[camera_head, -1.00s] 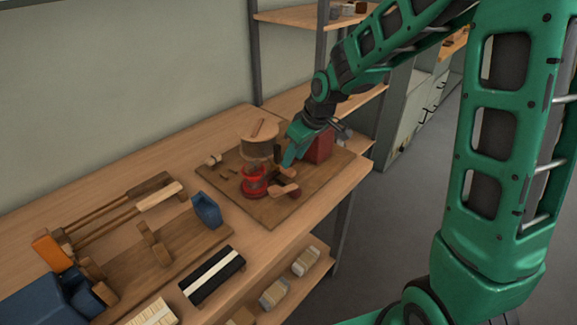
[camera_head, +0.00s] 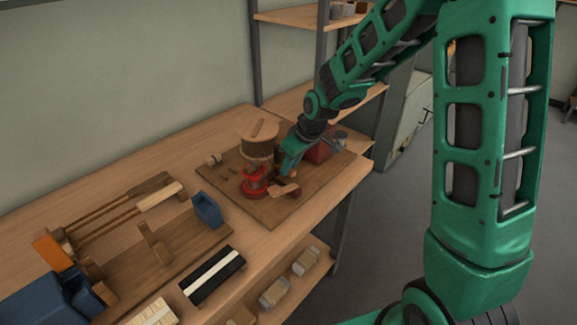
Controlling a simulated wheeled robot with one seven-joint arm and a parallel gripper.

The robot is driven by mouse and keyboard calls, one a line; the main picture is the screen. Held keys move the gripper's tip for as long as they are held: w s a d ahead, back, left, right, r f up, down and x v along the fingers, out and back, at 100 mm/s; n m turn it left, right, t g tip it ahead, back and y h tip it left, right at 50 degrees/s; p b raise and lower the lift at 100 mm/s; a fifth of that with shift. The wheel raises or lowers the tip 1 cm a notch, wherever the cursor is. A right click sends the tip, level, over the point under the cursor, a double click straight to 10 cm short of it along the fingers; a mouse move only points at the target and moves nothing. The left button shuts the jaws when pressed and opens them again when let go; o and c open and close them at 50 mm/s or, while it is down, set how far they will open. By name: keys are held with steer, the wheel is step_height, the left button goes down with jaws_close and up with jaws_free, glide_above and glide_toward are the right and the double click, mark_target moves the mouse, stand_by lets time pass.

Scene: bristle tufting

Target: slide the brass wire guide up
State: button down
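My gripper (camera_head: 281,178) reaches down at the far right part of the workbench, over a wooden board (camera_head: 305,200). Its fingertips are small and partly hidden, so their opening does not show. A red round device (camera_head: 256,183) stands on the board just left of the fingertips. A wooden-topped spool (camera_head: 259,140) stands behind it. A small piece with a light wooden handle (camera_head: 289,190) lies in front of the gripper. A dark red block (camera_head: 318,151) stands behind the gripper, partly covered by it. I cannot make out the brass wire guide.
A blue block (camera_head: 207,210) and wooden fixtures stand on a second board (camera_head: 178,258) at left. A black and white strip (camera_head: 213,278) lies near the bench's front edge. Shelves (camera_head: 290,18) rise behind the bench. The bare bench (camera_head: 130,166) at the back left is clear.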

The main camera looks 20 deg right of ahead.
steer(key=shift+w+r, duration=0.1)
steer(key=shift+r, duration=1.5)
steer(key=c, duration=1.6)
jaws_free()
steer(key=shift+r, duration=0.1)
steer(key=v, duration=1)
steer(key=shift+s+d+r, duration=0.15)
steer(key=shift+s+r, duration=0.05)
steer(key=shift+r, duration=0.05)
